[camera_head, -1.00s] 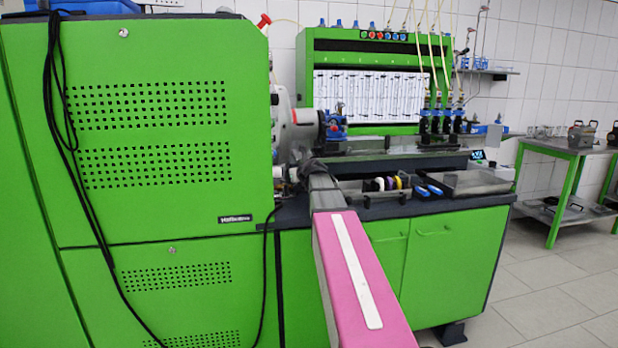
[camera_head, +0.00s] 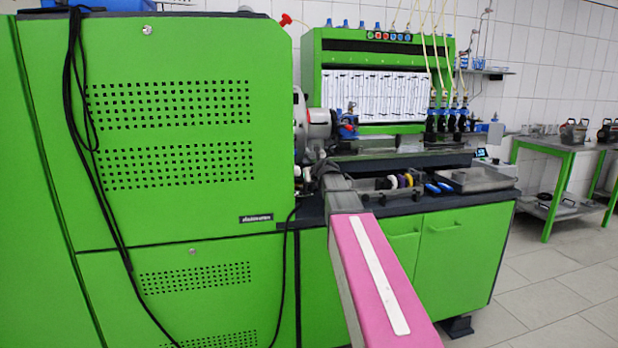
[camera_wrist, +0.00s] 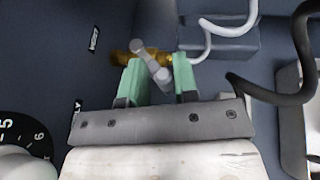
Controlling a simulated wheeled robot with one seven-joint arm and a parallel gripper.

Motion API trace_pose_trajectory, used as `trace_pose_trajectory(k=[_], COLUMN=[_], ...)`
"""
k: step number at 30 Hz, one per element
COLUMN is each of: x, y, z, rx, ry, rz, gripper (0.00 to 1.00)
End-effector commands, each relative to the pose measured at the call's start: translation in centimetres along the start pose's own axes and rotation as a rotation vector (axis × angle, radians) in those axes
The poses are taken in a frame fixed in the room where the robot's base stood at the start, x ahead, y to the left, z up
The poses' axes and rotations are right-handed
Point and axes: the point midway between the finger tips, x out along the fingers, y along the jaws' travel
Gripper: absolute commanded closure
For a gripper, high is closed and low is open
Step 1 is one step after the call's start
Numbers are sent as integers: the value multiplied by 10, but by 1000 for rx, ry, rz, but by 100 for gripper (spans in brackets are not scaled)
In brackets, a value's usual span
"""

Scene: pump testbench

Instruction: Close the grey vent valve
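The grey vent valve (camera_wrist: 151,62) shows in the wrist view as a grey lever, slanting down to the right, over a brass fitting (camera_wrist: 124,57). My gripper (camera_wrist: 160,74) has two green fingers standing apart, with the lever's lower end between them, nearer the right finger. I cannot tell whether either finger touches the lever. In the head view my pink arm reaches to the bench; my gripper and the valve cannot be made out there.
A white hose (camera_wrist: 228,28) and a thick black hose (camera_wrist: 283,95) lie right of the valve. A numbered black dial (camera_wrist: 22,135) is at lower left. In the head view a tall green cabinet (camera_head: 170,230) stands close on the left. A metal tray (camera_head: 478,180) sits on the bench.

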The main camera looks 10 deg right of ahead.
Motion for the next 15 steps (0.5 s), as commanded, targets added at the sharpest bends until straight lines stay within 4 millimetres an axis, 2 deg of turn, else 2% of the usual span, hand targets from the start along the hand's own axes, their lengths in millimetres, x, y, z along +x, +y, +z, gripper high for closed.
trace_pose_trajectory(k=[10,15], x=[0,-10], y=[0,0], z=[0,0], rx=[2,2], ry=[0,0], rz=[0,1], gripper=[59,59])
